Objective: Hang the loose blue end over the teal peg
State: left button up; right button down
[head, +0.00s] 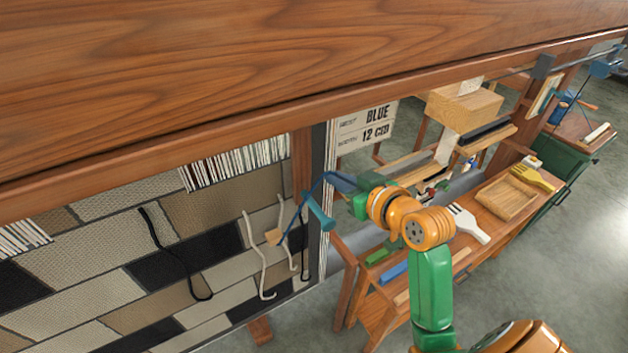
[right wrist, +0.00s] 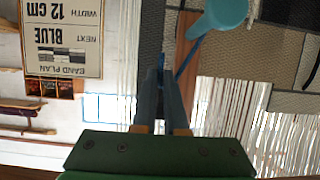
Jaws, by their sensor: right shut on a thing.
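The teal peg (head: 318,212) sticks out near the right edge of the woven panel, and its round end shows at the top of the right wrist view (right wrist: 220,18). My right gripper (head: 340,182) is shut on the blue end, just above and right of the peg. The held tip is mostly hidden between the fingers (right wrist: 165,85). My left gripper is out of view.
A thick wooden beam (head: 250,90) crosses above. Black and cream loose strands (head: 258,262) hang on the woven panel (head: 85,275) at left. A "BLUE 12 cm" card (head: 365,125) is behind the gripper. A bench with a wooden tray (head: 510,197) stands at right.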

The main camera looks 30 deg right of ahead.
jog(key=d+f+b, duration=0.4)
jog(key=f+b, duration=0.1)
jog(key=f, duration=0.1)
jog(key=shift+s, duration=0.3)
